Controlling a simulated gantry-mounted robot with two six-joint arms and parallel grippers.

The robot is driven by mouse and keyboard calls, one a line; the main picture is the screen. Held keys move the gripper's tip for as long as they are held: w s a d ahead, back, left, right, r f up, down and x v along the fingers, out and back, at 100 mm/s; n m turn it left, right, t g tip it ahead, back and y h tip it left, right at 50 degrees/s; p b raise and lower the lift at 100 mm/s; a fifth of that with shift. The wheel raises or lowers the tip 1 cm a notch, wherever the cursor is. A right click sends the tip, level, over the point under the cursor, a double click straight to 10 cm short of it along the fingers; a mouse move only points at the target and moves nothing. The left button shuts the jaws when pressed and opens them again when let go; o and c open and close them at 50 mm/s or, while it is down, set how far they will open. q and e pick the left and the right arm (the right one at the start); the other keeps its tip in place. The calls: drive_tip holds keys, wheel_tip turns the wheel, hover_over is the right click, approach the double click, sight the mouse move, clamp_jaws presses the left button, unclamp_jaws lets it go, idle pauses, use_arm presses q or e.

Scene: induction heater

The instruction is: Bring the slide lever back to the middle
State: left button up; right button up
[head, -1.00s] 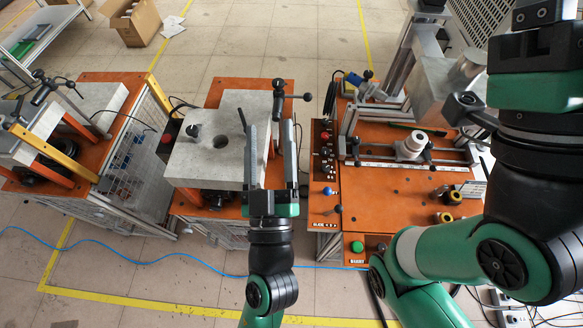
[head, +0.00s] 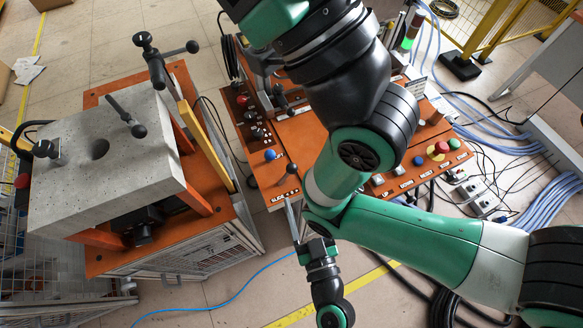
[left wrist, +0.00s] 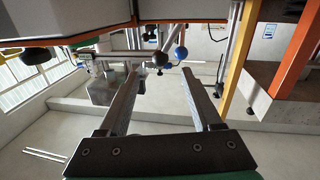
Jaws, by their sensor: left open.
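My left gripper (head: 293,212) is open and empty at the near edge of the orange control bench, pointing at it. A dark-knobbed lever (head: 292,168) stands just beyond its fingertips, beside the printed slide label (head: 284,198). A blue-knobbed lever (head: 270,155) stands a little further up and left. In the left wrist view, both fingers (left wrist: 162,74) are spread, and a blue ball knob (left wrist: 181,52) shows past the tips. I cannot tell whether a finger touches any lever.
A fixture with a grey block (head: 105,165) and black handles stands left of the bench.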

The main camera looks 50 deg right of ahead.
sight(292, 168)
use_arm(q)
drive_tip(key=b+x, duration=0.1)
drive_tip(key=x, duration=0.8)
drive_tip(key=shift+w+d, duration=0.2)
drive_tip(key=shift+w, duration=0.05)
clamp_jaws()
idle(0.9)
